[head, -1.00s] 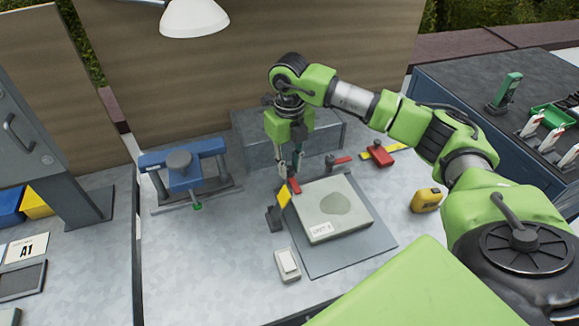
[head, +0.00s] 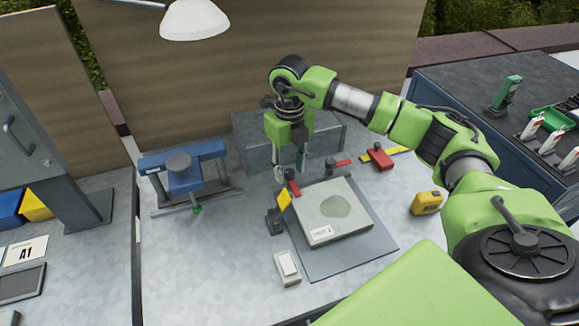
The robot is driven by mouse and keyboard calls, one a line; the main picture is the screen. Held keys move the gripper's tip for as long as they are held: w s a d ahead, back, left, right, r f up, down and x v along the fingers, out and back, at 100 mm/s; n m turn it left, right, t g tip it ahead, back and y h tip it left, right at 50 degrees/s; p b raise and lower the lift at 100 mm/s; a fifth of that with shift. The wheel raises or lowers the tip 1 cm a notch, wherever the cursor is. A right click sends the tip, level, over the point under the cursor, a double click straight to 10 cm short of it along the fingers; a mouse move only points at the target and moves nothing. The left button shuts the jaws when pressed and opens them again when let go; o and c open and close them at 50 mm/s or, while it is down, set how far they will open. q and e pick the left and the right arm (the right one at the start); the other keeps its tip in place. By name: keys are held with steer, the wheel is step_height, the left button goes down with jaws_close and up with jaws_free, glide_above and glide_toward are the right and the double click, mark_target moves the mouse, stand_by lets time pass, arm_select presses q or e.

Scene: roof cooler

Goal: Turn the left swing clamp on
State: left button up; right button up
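The left swing clamp (head: 274,222) stands at the left edge of a grey plate, with a yellow piece beside it and a red handle (head: 292,184) that points up and tilts slightly. My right gripper (head: 291,172) reaches down from above. Its fingers are apart, one on each side of the red handle's upper end, with visible gaps. A pale flat block (head: 332,212) with a label lies on the plate. My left gripper is out of view.
A blue tool (head: 184,172) on a stand is at the left. A grey box (head: 252,150) stands behind the gripper. A white switch box (head: 287,267) lies in front, and a yellow tape measure (head: 426,203) at the right. The front left bench top is clear.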

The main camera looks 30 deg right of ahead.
mark_target(290, 171)
step_height(290, 171, up, 12)
stand_by(0.4)
stand_by(0.4)
